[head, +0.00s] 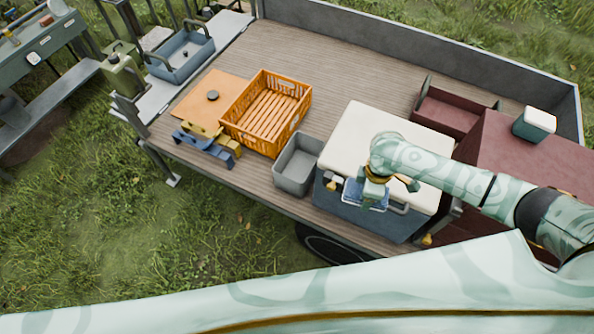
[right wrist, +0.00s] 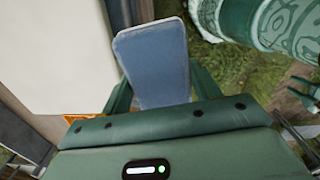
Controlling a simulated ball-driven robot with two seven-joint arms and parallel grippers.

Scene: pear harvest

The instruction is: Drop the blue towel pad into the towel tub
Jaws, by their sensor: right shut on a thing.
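The blue towel pad (right wrist: 152,62) is between the fingers of my right gripper (right wrist: 153,98), which is shut on it. In the head view the pad (head: 362,196) shows below my right gripper (head: 374,188), in front of the front side of the cooler with the cream lid. A grey open tub (head: 281,174) stands just left of the cooler on the wooden bed and looks empty. The pad is to the right of this tub, not over it. No label shows to confirm it as the towel tub. My left gripper is out of view.
The cooler (head: 365,127) stands right of the grey tub. An orange slatted crate (head: 301,108) is behind the tub to the left. A blue-grey handled tub (head: 196,62) sits on a side shelf at the back left. A dark red bin (head: 438,123) is at the right.

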